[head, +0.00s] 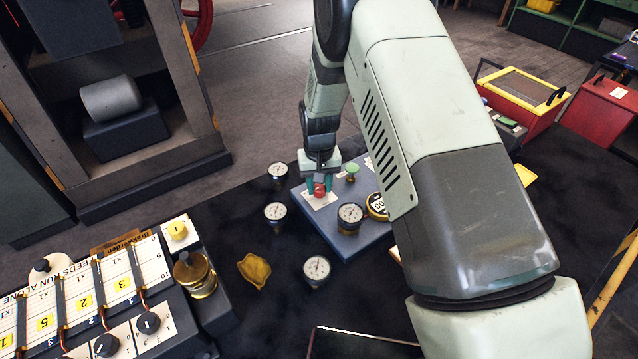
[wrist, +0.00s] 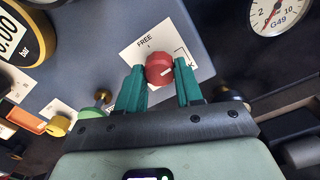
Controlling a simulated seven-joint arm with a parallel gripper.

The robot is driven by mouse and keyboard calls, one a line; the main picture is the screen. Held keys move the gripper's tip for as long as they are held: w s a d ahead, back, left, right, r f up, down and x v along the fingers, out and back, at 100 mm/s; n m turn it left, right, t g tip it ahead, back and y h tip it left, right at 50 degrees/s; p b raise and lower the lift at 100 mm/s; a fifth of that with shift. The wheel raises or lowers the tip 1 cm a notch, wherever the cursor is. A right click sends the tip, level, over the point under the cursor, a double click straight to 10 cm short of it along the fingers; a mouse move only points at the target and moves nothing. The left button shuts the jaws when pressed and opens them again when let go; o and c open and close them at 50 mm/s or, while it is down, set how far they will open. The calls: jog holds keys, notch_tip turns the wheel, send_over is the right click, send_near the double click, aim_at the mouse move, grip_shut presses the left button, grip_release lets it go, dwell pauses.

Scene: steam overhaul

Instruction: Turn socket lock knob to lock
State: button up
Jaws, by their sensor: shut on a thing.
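The red socket lock knob (wrist: 159,68) stands on a white label (wrist: 150,42) that reads "FREE" on the blue panel. The knob also shows small in the head view (head: 319,190), on the left part of the blue panel (head: 345,236). My gripper (wrist: 160,75) has its two green fingers on either side of the knob, shut on it. In the head view my gripper (head: 320,188) reaches down onto the knob. A pale line on the knob points to the right in the wrist view. The rest of the label's wording is hidden or too small to read.
A gauge marked G49 (wrist: 282,12) is near the knob. A green knob (head: 351,170), a gauge (head: 350,214) and a yellow-ringed display (head: 377,206) sit on the panel.

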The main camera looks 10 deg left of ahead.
aim_at(319, 187)
jog(key=shift+m, duration=0.4)
jog(key=o, duration=1)
jog(key=shift+o, duration=0.2)
notch_tip(319, 187, up, 11)
dwell(0.3)
